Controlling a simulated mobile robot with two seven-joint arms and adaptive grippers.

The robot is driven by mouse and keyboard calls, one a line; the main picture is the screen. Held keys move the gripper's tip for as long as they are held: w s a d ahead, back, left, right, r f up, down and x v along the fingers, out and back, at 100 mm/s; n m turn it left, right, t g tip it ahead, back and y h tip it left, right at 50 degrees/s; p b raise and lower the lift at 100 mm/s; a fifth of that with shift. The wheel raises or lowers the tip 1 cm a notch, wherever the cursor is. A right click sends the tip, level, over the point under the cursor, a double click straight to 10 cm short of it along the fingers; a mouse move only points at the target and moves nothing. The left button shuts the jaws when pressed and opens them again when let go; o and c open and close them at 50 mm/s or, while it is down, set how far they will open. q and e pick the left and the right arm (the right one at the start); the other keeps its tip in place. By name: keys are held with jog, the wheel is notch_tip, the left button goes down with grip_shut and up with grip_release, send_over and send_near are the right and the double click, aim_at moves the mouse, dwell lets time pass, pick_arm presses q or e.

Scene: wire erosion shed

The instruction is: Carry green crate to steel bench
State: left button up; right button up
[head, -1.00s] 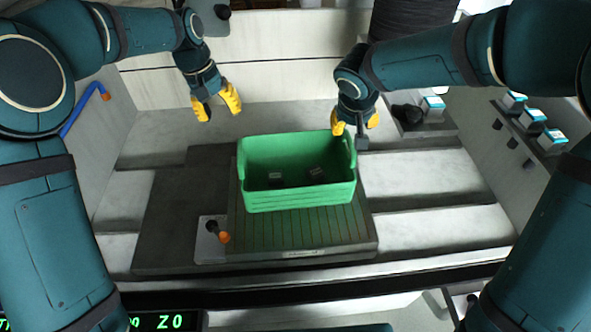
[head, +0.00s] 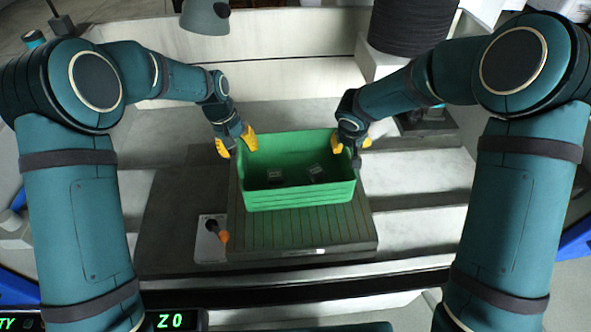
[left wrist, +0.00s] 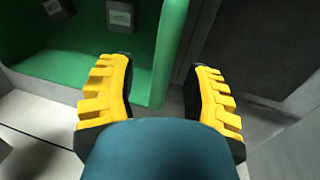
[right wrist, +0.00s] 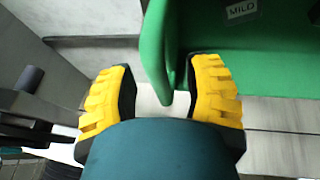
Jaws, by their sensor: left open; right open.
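The green crate (head: 300,192) stands upright on a dark grooved plate, with small dark labelled blocks inside. My left gripper (head: 236,144) is open at the crate's back left corner. In the left wrist view, the crate's end wall (left wrist: 168,50) reaches into the gap between its yellow fingers. My right gripper (head: 351,150) is open at the back right corner. In the right wrist view, the crate's other end wall (right wrist: 154,45) lies between its fingers. Neither gripper is closed on the crate. I cannot make out a steel bench in these views.
The grooved plate (head: 300,230) lies on a grey stepped bed with a pale wall behind. A small fixture with an orange tip (head: 223,237) sits left of the crate's front. A dark ribbed cylinder (head: 412,25) stands at the back right. A green-lit display (head: 170,320) is in front.

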pick_arm(q)
jog(key=shift+o, duration=0.2)
jog(key=shift+f, duration=0.1)
pick_arm(e)
jog(key=shift+o, duration=0.2)
jog(key=shift+f, duration=0.1)
pick_arm(q)
grip_shut()
pick_arm(e)
grip_shut()
jog(key=shift+w+r, duration=0.1)
jog(key=shift+r, duration=0.1)
